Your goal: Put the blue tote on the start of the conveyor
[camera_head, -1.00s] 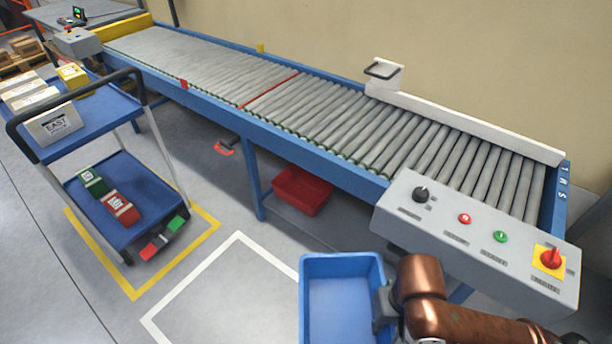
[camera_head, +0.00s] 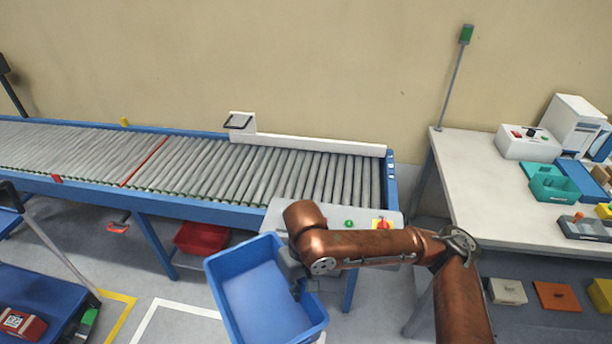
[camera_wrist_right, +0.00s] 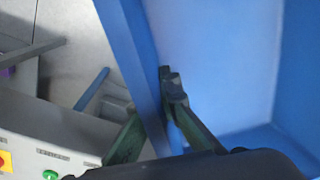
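The blue tote (camera_head: 262,292) is in the lower middle of the head view, tilted, in front of the conveyor and apart from its rollers. It looks empty. My right gripper (camera_head: 297,277) is at the tote's right wall. In the right wrist view, the fingers (camera_wrist_right: 172,100) close on the blue tote wall (camera_wrist_right: 135,60), one on each side. The conveyor (camera_head: 260,170) runs along the wall, its right end near a grey control panel (camera_head: 345,222). My arm covers much of the panel. My left gripper is not in view.
A white table (camera_head: 480,190) with bins and boxes stands at the right. A white guide rail (camera_head: 320,145) edges the conveyor's back. A red bin (camera_head: 200,238) is under the conveyor. A blue cart (camera_head: 40,300) stands at lower left. The rollers near the right end are clear.

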